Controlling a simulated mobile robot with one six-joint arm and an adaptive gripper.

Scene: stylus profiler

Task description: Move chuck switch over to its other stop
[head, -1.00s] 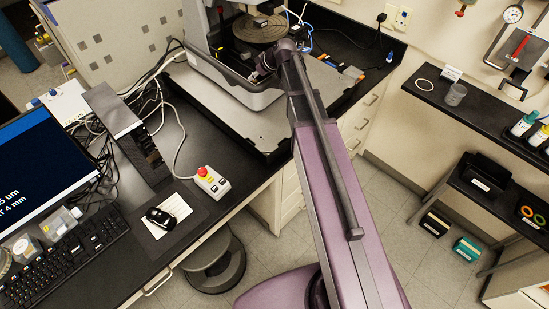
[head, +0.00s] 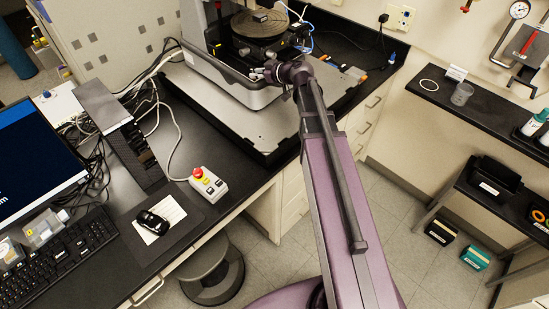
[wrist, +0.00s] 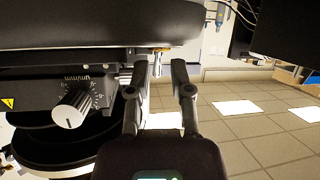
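The stylus profiler stands on the bench, with its round chuck stage (head: 258,24) at the top of the head view. My gripper (head: 258,74) is at the front of the profiler, just below the stage. In the wrist view my gripper (wrist: 160,68) has its two fingers apart with nothing held between them. A small brass-and-metal stub (wrist: 158,50) shows just beyond the fingertips, under a dark bar. It may be the chuck switch, but I cannot tell for sure, nor which stop it is at. A scaled silver knob (wrist: 73,107) sits to the left of the fingers.
A dark rounded body (wrist: 90,25) crosses the top left of the wrist view, close to the fingers. The bench holds a control box with a red button (head: 207,183), a mouse (head: 152,222) and a keyboard (head: 58,262). Floor is open to the wrist view's right.

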